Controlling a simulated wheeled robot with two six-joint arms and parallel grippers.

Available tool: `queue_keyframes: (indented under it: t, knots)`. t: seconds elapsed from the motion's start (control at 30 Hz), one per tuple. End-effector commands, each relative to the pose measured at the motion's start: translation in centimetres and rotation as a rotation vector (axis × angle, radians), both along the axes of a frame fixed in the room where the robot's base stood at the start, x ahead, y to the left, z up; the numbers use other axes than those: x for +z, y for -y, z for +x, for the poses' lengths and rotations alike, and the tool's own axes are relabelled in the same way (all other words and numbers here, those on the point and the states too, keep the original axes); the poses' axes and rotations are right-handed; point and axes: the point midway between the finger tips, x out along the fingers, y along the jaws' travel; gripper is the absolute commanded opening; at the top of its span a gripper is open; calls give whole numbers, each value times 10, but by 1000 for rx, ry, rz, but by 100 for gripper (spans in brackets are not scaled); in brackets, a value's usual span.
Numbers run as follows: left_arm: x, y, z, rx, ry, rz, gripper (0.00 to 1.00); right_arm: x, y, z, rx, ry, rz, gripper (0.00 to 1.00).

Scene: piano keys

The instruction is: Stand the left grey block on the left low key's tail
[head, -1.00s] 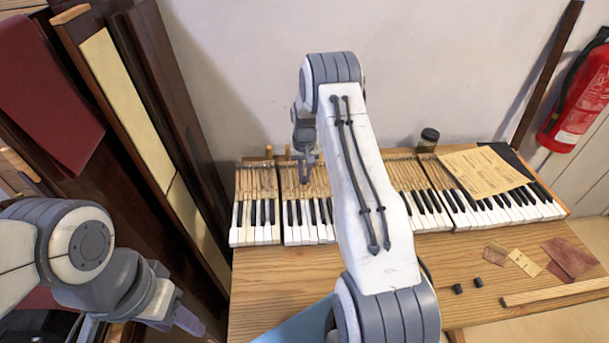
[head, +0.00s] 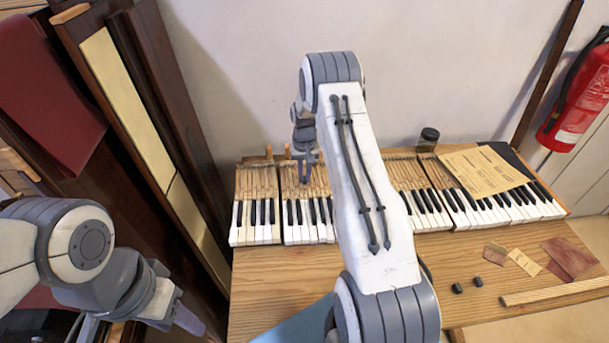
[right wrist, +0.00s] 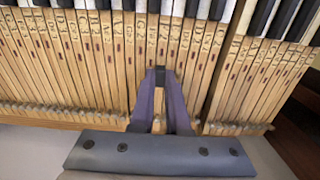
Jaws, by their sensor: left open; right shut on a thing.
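My right gripper (head: 308,178) points down over the wooden key tails near the wall. In the right wrist view its purple fingers (right wrist: 160,84) close on a small dark grey block (right wrist: 160,74), just above or on a key tail; I cannot tell if it touches. The block is mostly hidden by the fingers. I cannot pick out the left low key with certainty; the key tails (right wrist: 105,70) run in rows on both sides of the fingers. My left gripper (head: 187,320) is open and empty at the lower left, away from the keyboard.
Two small dark blocks (head: 457,288) (head: 478,281) lie on the bench (head: 270,280). A paper sheet (head: 482,172) and a dark jar (head: 428,138) are at the right. A wooden strip (head: 555,291) lies at the front right. Wooden panels (head: 125,105) stand at the left.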

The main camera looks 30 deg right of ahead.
Motion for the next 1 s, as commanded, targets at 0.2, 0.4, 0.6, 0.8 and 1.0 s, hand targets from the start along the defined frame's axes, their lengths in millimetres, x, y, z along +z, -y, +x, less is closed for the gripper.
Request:
queue_keyframes:
  t: [0.2, 0.4, 0.6, 0.8, 1.0]
  knots:
    - [-3, 0, 0, 0, 0, 0, 50, -4, 0, 0, 0, 0, 0, 0]
    - [-4, 0, 0, 0, 0, 0, 50, -6, 0, 0, 0, 0, 0, 0]
    - [-4, 0, 0, 0, 0, 0, 50, -6, 0, 0, 0, 0, 0, 0]
    - [-4, 0, 0, 0, 0, 0, 50, -6, 0, 0, 0, 0, 0, 22]
    - [-4, 0, 0, 0, 0, 0, 50, -6, 0, 0, 0, 0, 0, 22]
